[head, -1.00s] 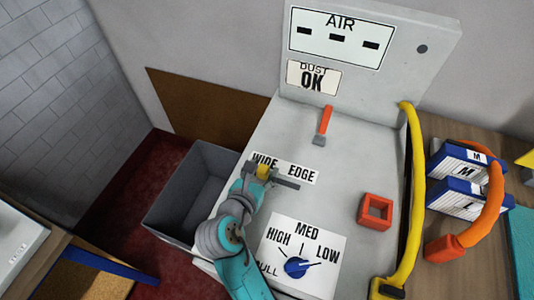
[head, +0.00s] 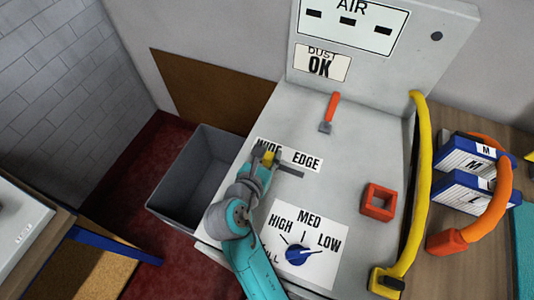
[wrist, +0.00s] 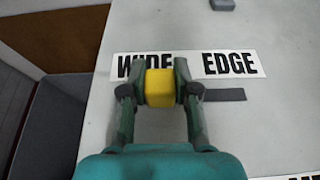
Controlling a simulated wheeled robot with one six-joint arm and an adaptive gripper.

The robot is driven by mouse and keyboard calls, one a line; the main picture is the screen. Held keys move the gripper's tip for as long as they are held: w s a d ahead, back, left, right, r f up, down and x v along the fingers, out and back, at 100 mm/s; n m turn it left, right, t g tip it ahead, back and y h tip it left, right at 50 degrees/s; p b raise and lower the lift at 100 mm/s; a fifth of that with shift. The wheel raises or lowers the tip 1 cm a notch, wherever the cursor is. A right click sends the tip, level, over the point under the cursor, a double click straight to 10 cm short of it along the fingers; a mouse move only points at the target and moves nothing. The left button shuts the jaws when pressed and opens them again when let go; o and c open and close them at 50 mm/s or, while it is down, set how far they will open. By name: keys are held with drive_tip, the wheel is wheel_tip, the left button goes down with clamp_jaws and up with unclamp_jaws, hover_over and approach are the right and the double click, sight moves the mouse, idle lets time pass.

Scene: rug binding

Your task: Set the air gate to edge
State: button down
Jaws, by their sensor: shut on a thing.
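The air gate's yellow knob (wrist: 160,88) sits just below the word WIDE on a white label (wrist: 190,64) in the wrist view. A dark slot (wrist: 226,95) runs right from beside it, below the word EDGE. My gripper (wrist: 160,90) is shut on the yellow knob, one finger on each side. In the head view my gripper (head: 266,158) is at the label's left end, and the yellow knob (head: 269,157) shows between the fingers. The slot (head: 292,171) shows to the right. My fingers partly cover the word WIDE.
An orange-handled lever (head: 331,108) stands behind the label. A grey bin (head: 190,175) is left of the panel, a yellow hose (head: 422,190) right.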

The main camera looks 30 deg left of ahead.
sight(295, 176)
drive_tip(key=d, duration=0.7)
drive_tip(key=shift+w+d, duration=0.2)
drive_tip(key=shift+d, duration=0.2)
drive_tip(key=c, duration=0.8)
unclamp_jaws()
drive_tip(key=shift+d, duration=0.15)
drive_tip(key=shift+c, duration=0.2)
drive_tip(key=shift+s+r, duration=0.2)
drive_tip(key=shift+s, duration=0.3)
drive_tip(key=v, duration=1.1)
